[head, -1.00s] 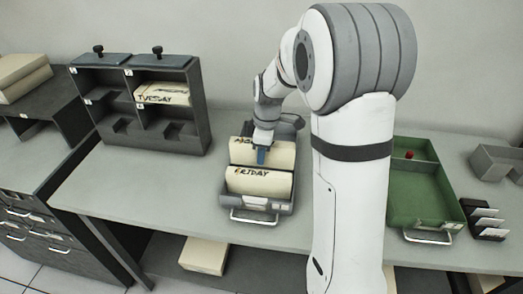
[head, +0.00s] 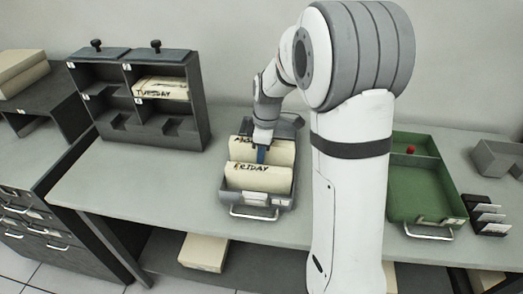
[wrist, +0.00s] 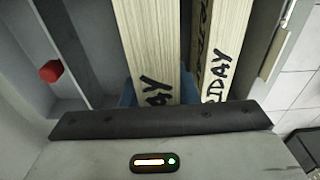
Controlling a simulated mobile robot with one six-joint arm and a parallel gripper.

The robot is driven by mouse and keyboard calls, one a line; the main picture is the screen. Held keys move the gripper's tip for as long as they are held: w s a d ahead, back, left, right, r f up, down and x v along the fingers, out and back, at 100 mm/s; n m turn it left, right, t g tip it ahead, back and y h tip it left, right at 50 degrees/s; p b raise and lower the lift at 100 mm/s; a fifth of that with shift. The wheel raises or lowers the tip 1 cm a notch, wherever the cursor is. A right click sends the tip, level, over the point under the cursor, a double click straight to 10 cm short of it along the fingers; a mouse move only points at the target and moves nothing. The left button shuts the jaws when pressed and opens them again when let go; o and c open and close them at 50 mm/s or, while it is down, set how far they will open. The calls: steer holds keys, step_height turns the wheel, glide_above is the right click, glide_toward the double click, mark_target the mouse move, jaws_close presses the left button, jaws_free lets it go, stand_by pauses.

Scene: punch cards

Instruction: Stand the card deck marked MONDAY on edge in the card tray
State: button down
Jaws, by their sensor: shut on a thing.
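The grey card tray (head: 280,203) stands on the desk, a handle at its front. A cream deck marked FRIDAY (head: 258,181) stands on edge in its front part. Just behind it another cream deck (head: 285,148) stands upright in the tray; its marking is mostly covered in the head view and reads only "…AY" in the wrist view (wrist: 150,45). My gripper (head: 262,154) reaches down from above, its blue fingers (wrist: 155,92) shut on this rear deck. The FRIDAY deck is close beside it in the wrist view (wrist: 222,50). The rear deck's bottom edge is hidden.
A dark pigeonhole rack (head: 178,126) at the left holds a deck marked TUESDAY (head: 161,89). A green tray (head: 418,190) and a small black card holder (head: 488,222) are at the right. A red knob (wrist: 50,71) shows inside the grey tray. The desk left of the tray is clear.

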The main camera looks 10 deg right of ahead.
steer(key=shift+f+b, duration=1.5)
steer(key=shift+f, duration=0.6)
steer(key=c, duration=1)
jaws_free()
steer(key=shift+c, duration=0.2)
steer(key=r, duration=0.7)
steer(key=shift+s+d, duration=0.1)
steer(key=shift+d, duration=0.3)
steer(key=shift+r, duration=0.4)
